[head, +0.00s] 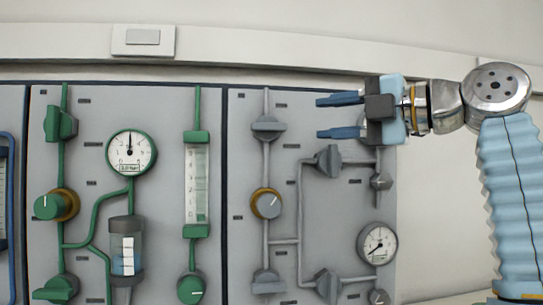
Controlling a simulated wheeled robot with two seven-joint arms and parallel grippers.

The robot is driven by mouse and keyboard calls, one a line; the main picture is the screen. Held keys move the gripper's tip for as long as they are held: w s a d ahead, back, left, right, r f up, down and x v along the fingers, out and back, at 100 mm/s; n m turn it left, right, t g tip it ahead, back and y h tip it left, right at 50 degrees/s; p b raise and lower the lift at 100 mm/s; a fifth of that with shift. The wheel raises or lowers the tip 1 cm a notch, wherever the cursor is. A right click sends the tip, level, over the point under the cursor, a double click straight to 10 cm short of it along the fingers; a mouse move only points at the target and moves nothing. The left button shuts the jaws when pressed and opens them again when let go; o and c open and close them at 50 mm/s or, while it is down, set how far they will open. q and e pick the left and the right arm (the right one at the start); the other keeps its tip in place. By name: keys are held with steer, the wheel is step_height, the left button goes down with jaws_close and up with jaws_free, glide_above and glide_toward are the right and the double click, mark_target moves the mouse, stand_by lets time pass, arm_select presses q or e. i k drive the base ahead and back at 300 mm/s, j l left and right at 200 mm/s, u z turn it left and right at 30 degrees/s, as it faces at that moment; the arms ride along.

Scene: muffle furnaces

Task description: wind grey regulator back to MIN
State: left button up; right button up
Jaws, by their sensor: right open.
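The grey regulator (266,203) is a round grey knob with a brass-coloured collar and a white pointer line, on the grey gas line of the right-hand panel. Its pointer line slants up and to the right. No MIN lettering can be read at this size. My right gripper (338,116) comes in from the right, its two blue fingers apart and pointing left, with nothing between them. It is above and to the right of the grey regulator, in front of the upper part of the panel, and not touching the knob. My left gripper is not in view.
Grey valve handles (268,127) sit above and below the regulator. A grey gauge (377,243) is at lower right. The green panel section (130,153) to the left has its own gauge, brass-collared green regulator (48,206) and flow tube. A wall switch (143,38) is above.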

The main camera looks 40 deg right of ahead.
mark_target(269, 206)
steer(key=k+j, duration=0.2)
steer(key=j, duration=0.15)
steer(key=k+j, duration=0.15)
steer(key=j, duration=0.2)
steer(key=k+j, duration=0.2)
steer(key=j, duration=0.15)
steer(key=k+j, duration=0.15)
steer(key=j, duration=0.2)
steer(key=k+j, duration=0.2)
steer(key=j, duration=0.15)
